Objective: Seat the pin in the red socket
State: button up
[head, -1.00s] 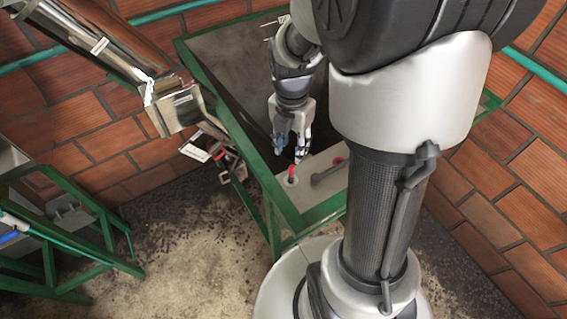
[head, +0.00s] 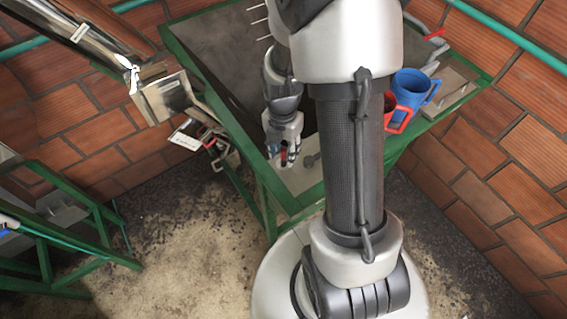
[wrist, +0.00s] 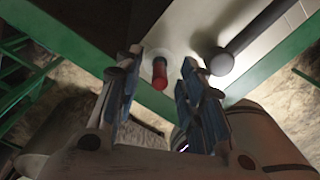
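A short red pin (wrist: 160,76) with a dark band stands on a pale round base at the corner of the green-framed tank; in the head view the pin (head: 284,154) shows between my fingers. My gripper (wrist: 161,62) is open, with one finger on each side of the pin and visible gaps between them. In the head view my gripper (head: 284,150) points down over that corner. I cannot make out a separate red socket; a red cup-like holder (head: 402,112) with a handle sits at the tank's right side, partly behind my arm.
A dark grey rod with a round end (wrist: 220,62) lies just right of the pin. A blue cup (head: 410,88) stands by the red one. The green tank frame (head: 285,207) edges the corner. A metal chute (head: 165,97) is at the left.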

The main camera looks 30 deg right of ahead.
jog(key=shift+c, duration=0.2)
grip_shut()
dwell(0.5)
